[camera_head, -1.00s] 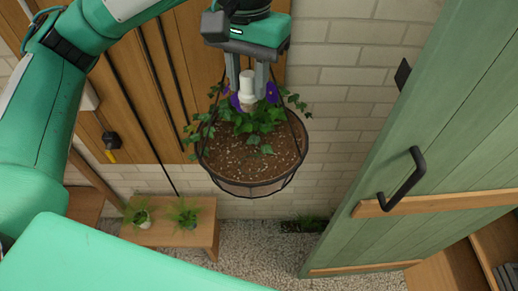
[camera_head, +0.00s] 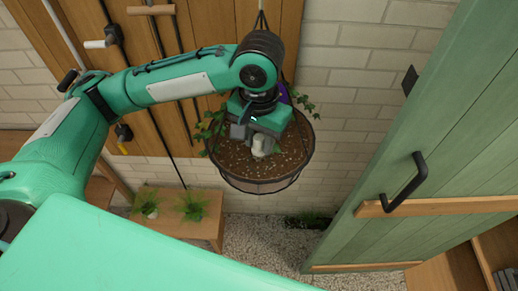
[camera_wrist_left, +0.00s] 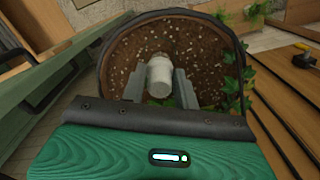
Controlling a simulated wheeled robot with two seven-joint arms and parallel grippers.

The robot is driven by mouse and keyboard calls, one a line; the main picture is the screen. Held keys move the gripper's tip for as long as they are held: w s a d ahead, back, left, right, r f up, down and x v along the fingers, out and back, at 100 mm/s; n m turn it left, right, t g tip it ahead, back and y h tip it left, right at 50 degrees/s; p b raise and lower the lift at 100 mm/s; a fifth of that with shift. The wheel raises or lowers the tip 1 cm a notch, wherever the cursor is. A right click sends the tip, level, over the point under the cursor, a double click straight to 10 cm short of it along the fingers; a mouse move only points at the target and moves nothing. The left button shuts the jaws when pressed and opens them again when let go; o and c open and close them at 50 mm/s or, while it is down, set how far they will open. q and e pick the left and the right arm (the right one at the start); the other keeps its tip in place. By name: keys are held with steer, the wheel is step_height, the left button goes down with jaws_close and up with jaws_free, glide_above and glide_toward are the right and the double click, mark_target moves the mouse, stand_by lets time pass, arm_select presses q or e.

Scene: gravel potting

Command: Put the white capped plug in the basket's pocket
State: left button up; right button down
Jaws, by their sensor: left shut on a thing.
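The white capped plug (camera_head: 262,146) is between the fingers of my left gripper (camera_head: 258,140), which is shut on it. In the left wrist view the plug (camera_wrist_left: 159,76) stands out between the two fingertips, over the soil. The hanging basket (camera_head: 262,188) is a dark wire frame filled with brown, speckled soil. My left gripper is over the basket's soil, and the plug's lower end is near the soil surface; I cannot tell whether it touches. The pocket is not clearly visible, and my gripper hides part of the planting. My right gripper is not in view.
Ivy (camera_head: 207,133) trails over the basket's left and back rim. A wooden bench (camera_head: 190,228) with small potted plants stands below left. A green door (camera_head: 440,140) with a black handle is at right. Tools hang on the wooden wall panel behind my arm.

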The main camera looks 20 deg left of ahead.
mark_target(259, 154)
arm_select(q)
steer(key=shift+f, duration=0.3)
step_height(259, 154, down, 3)
steer(key=shift+f+p, duration=0.2)
steer(key=shift+p, duration=0.25)
steer(key=shift+f, duration=0.45)
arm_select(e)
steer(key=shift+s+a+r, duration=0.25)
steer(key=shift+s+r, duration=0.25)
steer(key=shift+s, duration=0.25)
arm_select(q)
steer(key=shift+f, duration=0.1)
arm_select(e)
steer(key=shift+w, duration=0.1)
arm_select(q)
steer(key=o, duration=0.9)
steer(key=shift+o, duration=0.2)
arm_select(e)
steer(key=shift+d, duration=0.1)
